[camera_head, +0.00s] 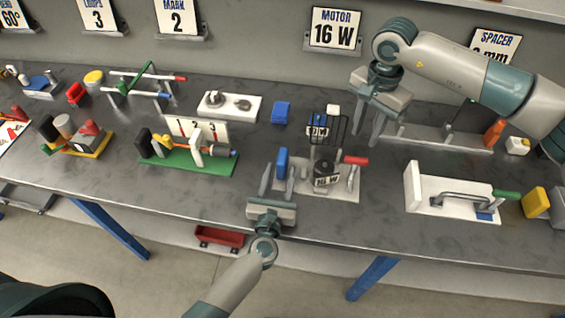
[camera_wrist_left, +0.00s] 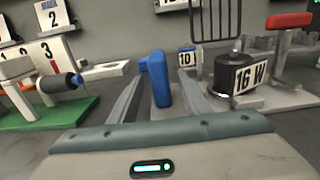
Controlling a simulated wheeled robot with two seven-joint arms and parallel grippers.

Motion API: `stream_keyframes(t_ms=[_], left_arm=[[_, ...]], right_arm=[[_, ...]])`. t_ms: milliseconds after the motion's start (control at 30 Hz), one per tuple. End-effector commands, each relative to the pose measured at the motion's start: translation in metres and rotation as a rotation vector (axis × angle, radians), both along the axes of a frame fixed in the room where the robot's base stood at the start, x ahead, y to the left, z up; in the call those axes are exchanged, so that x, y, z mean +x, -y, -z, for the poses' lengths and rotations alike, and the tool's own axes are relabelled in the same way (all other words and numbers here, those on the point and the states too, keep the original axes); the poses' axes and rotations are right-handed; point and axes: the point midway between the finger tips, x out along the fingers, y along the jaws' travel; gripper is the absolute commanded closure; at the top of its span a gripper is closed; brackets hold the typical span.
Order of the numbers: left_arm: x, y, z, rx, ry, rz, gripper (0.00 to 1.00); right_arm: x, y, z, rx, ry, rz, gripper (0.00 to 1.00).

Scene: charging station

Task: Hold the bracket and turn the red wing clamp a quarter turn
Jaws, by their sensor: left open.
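A grey plate (camera_head: 344,188) at the middle front of the bench carries a round black motor (camera_head: 324,172) labelled 16 W, an upright blue piece (camera_head: 282,162) and a red bar (camera_head: 355,160), which looks like the wing clamp. I cannot tell which part is the bracket. My left gripper (camera_head: 277,181) is open at the plate's near left. In the left wrist view the blue piece (camera_wrist_left: 160,80) shows between its fingers, with no visible contact; the red bar (camera_wrist_left: 289,20) is at upper right. My right gripper (camera_head: 369,126) hangs open and empty, above and behind the red bar.
A wire cage (camera_head: 326,128) stands behind the motor. A green-based fixture (camera_head: 190,163) is to the left and a white fixture with a handle (camera_head: 455,196) to the right. A blue block (camera_head: 281,112) lies behind. The bench front edge is close to my left gripper.

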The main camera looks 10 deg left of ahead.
Motion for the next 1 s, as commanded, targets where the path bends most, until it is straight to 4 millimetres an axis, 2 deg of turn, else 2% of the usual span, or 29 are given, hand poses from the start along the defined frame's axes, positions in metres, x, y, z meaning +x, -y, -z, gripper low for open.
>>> stream_keyframes(t_ms=[100,300,700,733,767,900,1000], left_arm=[[0.018,0.000,-0.001,0.001,0.002,0.000,0.56],[0.035,0.000,0.000,0.000,0.000,0.001,0.56],[0.040,0.000,0.000,0.000,0.000,0.001,0.56],[0.040,0.000,0.000,0.000,0.000,0.001,0.59],[0.040,0.000,0.000,0.000,0.000,0.001,0.66],[0.040,0.000,0.000,0.000,0.000,0.001,0.99],[0.040,0.000,0.000,0.000,0.000,0.001,1.00]], right_arm=[[0.000,0.000,0.000,0.000,0.000,0.000,0.69],[0.000,0.000,0.000,0.000,0.000,0.000,0.69],[0.000,0.000,0.000,0.000,0.000,0.000,0.69],[0.000,0.000,0.000,0.000,0.000,0.000,0.69],[0.000,0.000,0.000,0.000,0.000,0.000,0.69],[0.000,0.000,0.000,0.000,0.000,0.000,0.69],[0.000,0.000,0.000,0.000,0.000,0.000,0.67]])
